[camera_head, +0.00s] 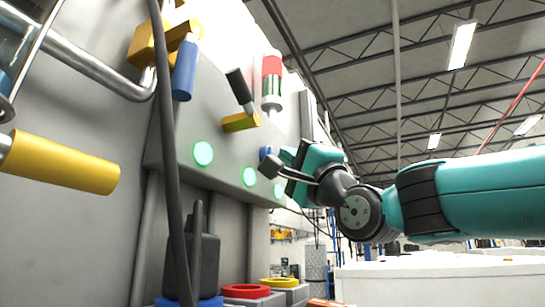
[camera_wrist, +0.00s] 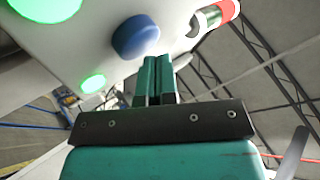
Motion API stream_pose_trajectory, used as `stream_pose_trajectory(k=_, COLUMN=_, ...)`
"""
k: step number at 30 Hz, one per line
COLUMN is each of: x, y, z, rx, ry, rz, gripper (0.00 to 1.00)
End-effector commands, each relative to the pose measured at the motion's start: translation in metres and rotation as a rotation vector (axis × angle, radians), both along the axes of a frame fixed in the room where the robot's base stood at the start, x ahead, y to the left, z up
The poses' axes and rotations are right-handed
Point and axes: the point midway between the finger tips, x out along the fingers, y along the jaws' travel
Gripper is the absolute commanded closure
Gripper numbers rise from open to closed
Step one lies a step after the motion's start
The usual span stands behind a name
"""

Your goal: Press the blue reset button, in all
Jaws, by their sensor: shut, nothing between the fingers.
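The blue reset button (camera_head: 265,152) sits on the grey panel, small and partly hidden by my gripper in the head view. In the wrist view the round blue button (camera_wrist: 136,37) stands out from the panel face, just beyond and slightly left of my fingertips. My gripper (camera_wrist: 157,62) has its two teal fingers shut together with nothing between them. In the head view my gripper (camera_head: 287,158) is right beside the panel at the button's height. Whether the fingertips touch the button, I cannot tell.
Green lit discs (camera_head: 203,153) line the panel (camera_head: 215,95), one close to the button. A blue-handled lever (camera_head: 185,70), a black-handled lever (camera_head: 240,88) and a red, green and white cylinder (camera_head: 272,80) project above. A yellow-handled bar (camera_head: 65,163) juts out at left.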

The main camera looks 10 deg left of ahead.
Motion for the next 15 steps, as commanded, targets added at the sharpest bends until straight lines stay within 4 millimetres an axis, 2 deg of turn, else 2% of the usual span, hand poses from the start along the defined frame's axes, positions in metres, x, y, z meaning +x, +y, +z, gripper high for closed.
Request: stream_pose_trajectory(k=15, x=0.0018, y=0.0055, z=-0.0002, rx=0.000, ry=0.000, rz=0.001, gripper=1.00)
